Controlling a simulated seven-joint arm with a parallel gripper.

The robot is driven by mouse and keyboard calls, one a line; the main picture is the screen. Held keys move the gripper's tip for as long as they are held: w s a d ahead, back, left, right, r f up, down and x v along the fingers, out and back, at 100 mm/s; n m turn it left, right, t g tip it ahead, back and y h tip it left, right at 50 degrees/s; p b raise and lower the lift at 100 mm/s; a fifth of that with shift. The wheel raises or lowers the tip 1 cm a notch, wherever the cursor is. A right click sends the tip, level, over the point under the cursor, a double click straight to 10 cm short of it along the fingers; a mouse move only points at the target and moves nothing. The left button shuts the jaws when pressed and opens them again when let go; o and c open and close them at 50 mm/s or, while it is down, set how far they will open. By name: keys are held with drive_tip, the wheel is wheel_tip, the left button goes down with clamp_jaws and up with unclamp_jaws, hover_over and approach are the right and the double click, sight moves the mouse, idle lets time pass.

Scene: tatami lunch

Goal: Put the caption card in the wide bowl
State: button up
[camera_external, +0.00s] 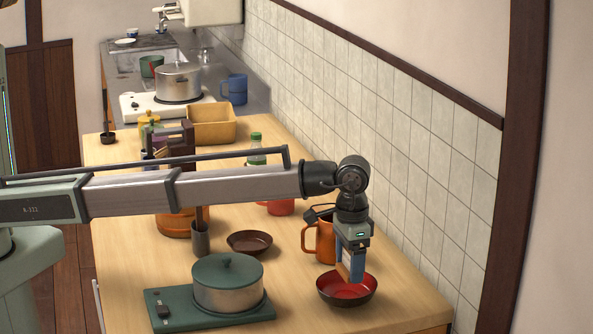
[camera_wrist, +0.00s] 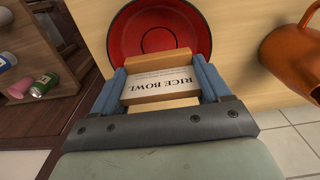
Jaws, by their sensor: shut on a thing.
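The caption card (camera_wrist: 162,84) is a tan block with a white face that reads "RICE BOWL". My gripper (camera_wrist: 160,78) is shut on it, with a blue finger on each side. In the external view my gripper (camera_external: 350,266) points down over the wide bowl (camera_external: 366,297), which is red inside and dark outside. The bowl also shows in the wrist view (camera_wrist: 140,22), beyond the card. The card's lower end appears at or just above the bowl's opening; I cannot tell whether it touches the bowl.
An orange mug (camera_external: 318,242) stands close behind and left of the bowl. A pot (camera_external: 228,282) sits on a green hot plate (camera_external: 165,318) to the left. A small brown dish (camera_external: 249,242) lies further back. The tiled wall (camera_external: 440,180) runs along the right.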

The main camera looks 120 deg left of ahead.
sight(348, 295)
drive_tip(key=shift+f, duration=2.1)
drive_tip(key=shift+f, duration=0.6)
drive_tip(key=o, duration=0.8)
drive_tip(key=shift+c, duration=0.2)
wheel_tip(348, 295, up, 13)
drive_tip(key=shift+r, duration=0.1)
